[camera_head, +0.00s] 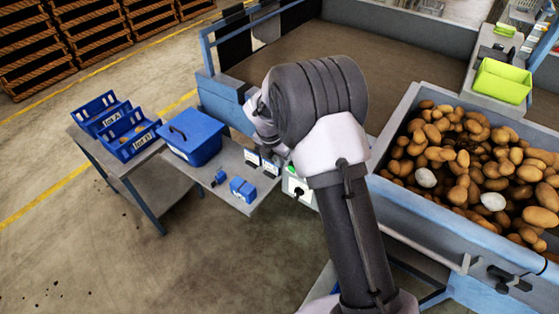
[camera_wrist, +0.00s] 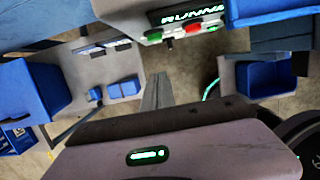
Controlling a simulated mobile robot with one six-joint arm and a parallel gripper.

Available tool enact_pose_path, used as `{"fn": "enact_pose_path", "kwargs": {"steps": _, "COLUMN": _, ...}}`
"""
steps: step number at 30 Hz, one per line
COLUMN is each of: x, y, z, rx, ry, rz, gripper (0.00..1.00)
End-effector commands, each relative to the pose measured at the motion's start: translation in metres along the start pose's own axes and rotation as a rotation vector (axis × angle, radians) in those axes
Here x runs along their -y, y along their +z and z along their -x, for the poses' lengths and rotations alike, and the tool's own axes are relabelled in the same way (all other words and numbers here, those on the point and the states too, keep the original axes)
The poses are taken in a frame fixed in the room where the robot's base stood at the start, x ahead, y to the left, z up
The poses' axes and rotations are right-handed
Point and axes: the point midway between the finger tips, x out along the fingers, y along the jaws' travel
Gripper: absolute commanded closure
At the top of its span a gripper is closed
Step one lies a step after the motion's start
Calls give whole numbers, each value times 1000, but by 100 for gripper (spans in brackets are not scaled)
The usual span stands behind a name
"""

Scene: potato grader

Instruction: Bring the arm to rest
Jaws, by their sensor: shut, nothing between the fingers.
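My arm rises from the bottom of the head view and bends over at a large dark joint near the middle, in front of the blue machine. My gripper is hidden behind the arm in the head view. In the wrist view its narrow grey fingers (camera_wrist: 158,80) show together and empty, above the broad wrist housing with a green light. The fingertips point at the floor gap between the small bench and the control box, and they look apart from both.
A grey bench (camera_head: 237,196) holds a blue lidded box (camera_head: 193,137) and small blue blocks (camera_head: 242,189). A table (camera_head: 125,163) carries blue crates (camera_head: 131,136). A potato bin (camera_head: 428,217) stands at right, a green tray (camera_head: 502,81) behind it. A control box (camera_wrist: 180,30) is near the fingers. Floor is clear at lower left.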

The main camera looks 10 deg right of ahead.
Motion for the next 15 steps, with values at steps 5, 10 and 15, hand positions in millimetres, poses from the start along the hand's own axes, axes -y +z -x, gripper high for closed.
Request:
{"fn": "enact_pose_path", "kwargs": {"steps": 5, "x": 0, "y": 0, "z": 0, "rx": 0, "ry": 0, "rz": 0, "gripper": 100}}
{"fn": "enact_pose_path", "kwargs": {"steps": 10, "x": 9, "y": 4, "z": 36, "rx": 0, "ry": 28, "rz": -174, "gripper": 100}}
{"fn": "enact_pose_path", "kwargs": {"steps": 15, "x": 70, "y": -13, "z": 163, "rx": -71, "ry": 133, "rz": -950, "gripper": 100}}
